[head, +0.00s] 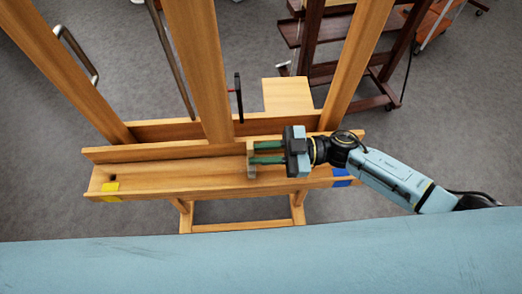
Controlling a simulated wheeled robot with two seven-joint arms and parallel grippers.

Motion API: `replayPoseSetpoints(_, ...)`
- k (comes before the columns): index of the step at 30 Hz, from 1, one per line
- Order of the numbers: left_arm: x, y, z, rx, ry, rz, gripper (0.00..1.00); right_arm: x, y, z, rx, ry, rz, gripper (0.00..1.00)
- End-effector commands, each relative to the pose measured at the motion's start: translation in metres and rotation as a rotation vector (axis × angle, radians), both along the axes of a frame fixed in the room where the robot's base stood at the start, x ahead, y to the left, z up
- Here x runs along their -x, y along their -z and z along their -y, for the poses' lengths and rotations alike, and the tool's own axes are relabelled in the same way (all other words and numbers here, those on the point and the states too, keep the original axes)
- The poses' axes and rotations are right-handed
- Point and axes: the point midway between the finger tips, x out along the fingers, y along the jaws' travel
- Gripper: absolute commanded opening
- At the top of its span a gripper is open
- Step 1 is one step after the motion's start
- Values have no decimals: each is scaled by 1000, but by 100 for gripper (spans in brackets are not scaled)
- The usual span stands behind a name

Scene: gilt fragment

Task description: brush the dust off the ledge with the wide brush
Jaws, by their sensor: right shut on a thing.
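The wooden easel's ledge (160,178) runs across the middle of the head view. My right gripper (262,153) reaches in from the right, over the right half of the ledge. Its green fingers are shut on a narrow, pale wooden thing, which looks like the wide brush (251,174) seen edge-on. The brush's lower end is at the ledge; I cannot tell whether it touches. A small dark spot (113,177) shows at the ledge's left end; I cannot tell whether it is dust. No other dust is clear. My left gripper is out of view.
A yellow marking (110,188) is on the ledge's left end and a blue one (342,178) on its right end. Easel posts (200,70) rise behind the ledge. A dark wooden stand (310,45) is behind at the right.

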Motion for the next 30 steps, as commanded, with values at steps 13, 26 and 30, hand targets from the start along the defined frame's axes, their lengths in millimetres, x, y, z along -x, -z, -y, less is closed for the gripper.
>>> replayPoseSetpoints(13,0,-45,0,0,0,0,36,-1,-50,0,-3,-1,4,0)
replayPoseSetpoints(26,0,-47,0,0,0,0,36,0,-74,-1,-3,0,2,0)
replayPoseSetpoints(30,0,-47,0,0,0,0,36,0,-73,-1,-3,0,1,0)
